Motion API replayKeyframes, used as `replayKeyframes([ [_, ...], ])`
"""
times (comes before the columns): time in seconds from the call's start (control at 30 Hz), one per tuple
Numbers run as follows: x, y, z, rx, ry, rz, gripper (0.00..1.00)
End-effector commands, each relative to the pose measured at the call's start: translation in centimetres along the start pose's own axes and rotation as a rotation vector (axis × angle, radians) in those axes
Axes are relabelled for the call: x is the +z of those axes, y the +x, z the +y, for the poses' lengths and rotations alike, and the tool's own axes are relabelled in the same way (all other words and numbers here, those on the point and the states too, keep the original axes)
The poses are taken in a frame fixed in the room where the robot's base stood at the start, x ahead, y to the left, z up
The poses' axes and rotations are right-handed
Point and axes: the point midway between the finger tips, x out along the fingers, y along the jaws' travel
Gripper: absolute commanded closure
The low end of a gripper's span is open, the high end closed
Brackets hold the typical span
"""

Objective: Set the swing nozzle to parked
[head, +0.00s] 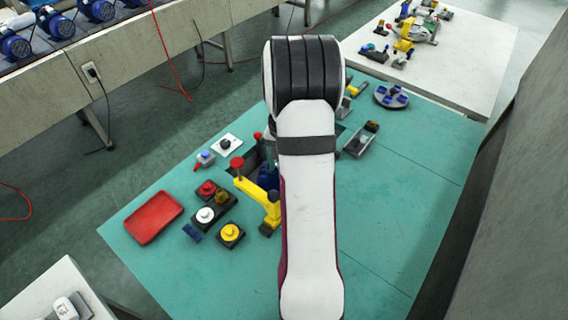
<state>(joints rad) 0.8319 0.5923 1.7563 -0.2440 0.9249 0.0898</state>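A yellow arm (258,196) with a red knob (237,163) at its far-left end stands on the green table, just left of my arm. It looks like the swing nozzle, but I cannot be sure. Its right end is close to my arm's outline and partly hidden. A dark blue part (268,177) sits beside it, over a dark area of the table. My white and black arm covers the middle of the view. My gripper is hidden behind it, so its opening and any contact do not show.
A red tray (154,217) lies at the left of the green table (400,220). Button blocks (207,214) and a yellow knob (231,232) sit left of my arm. The table's right front is clear.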

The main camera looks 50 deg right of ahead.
Motion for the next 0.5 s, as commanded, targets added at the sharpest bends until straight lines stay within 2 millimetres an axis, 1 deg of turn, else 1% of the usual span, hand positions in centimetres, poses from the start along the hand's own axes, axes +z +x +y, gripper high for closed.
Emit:
replayKeyframes([
  [0.2,0.0,0.05,-0.01,0.0,0.0,0.0,0.36],
  [0.27,0.0,0.04,-0.01,0.0,0.0,0.0,0.45],
  [0.3,0.0,0.03,-0.01,0.0,0.0,0.0,0.52],
  [0.47,-0.01,0.02,-0.01,0.0,0.0,0.0,0.81],
  [0.5,-0.01,0.01,-0.01,0.0,0.0,0.0,0.88],
])
